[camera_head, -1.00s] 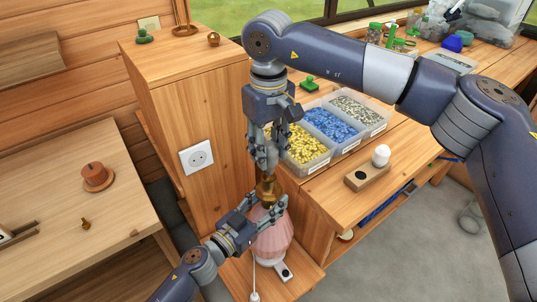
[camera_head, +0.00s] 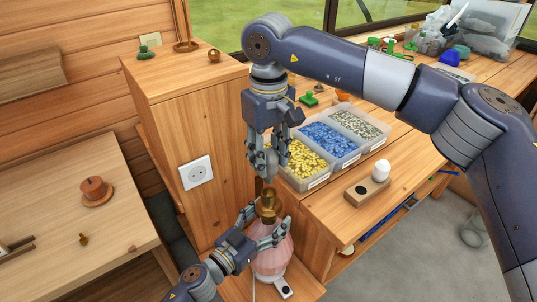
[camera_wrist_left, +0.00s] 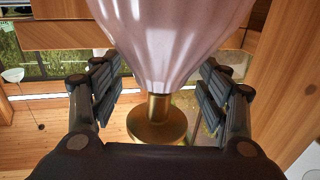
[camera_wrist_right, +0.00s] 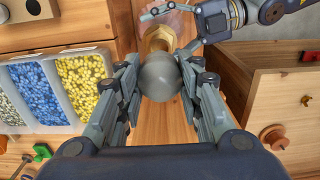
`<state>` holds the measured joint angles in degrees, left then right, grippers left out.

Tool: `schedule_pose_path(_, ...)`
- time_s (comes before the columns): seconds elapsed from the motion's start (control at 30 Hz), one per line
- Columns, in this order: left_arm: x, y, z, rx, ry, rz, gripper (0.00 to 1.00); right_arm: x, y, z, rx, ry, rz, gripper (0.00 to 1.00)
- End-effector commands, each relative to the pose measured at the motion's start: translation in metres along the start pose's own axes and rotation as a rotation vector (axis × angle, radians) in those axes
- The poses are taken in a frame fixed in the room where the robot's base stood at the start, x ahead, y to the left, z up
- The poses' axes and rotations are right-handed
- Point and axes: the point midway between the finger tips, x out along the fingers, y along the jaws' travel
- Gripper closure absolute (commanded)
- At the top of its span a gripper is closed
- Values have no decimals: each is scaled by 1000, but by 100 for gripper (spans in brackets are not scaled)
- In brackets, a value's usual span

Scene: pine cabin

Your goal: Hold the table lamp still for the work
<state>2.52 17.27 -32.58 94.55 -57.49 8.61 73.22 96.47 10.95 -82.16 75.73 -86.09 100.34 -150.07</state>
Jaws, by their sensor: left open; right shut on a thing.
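The table lamp has a pink ribbed body (camera_head: 272,258) and a brass socket (camera_head: 268,204) on top, and stands upright on a low wooden surface. My left gripper (camera_head: 264,226) is open, its fingers on either side of the lamp's upper part. In the left wrist view the pink body (camera_wrist_left: 170,40) and brass neck (camera_wrist_left: 158,115) sit between the spread fingers, with gaps at both sides. My right gripper (camera_head: 266,165) is shut on a grey round bulb (camera_wrist_right: 160,77), held just above the socket. The bulb's lower end is hard to see.
A white bulb (camera_head: 381,169) stands in a wooden block (camera_head: 367,191) on the bench. A divided tray (camera_head: 318,182) of yellow, blue and pale pieces is close to my right gripper. A tall wooden cabinet with a wall socket (camera_head: 196,172) stands left of the lamp.

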Motion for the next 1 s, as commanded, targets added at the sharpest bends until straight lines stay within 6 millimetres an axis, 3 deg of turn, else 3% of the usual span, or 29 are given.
schedule_pose_path(0.17,-19,0,1,0,-2,0,31,0,0,0,0,0,0,90)
schedule_pose_path(0.6,-102,0,3,-1,-6,1,31,0,0,0,0,0,0,90)
schedule_pose_path(0.8,-118,0,2,-1,-4,0,31,0,0,0,0,0,0,90)
schedule_pose_path(1.0,-120,0,2,-1,-3,0,31,0,0,0,0,0,0,90)
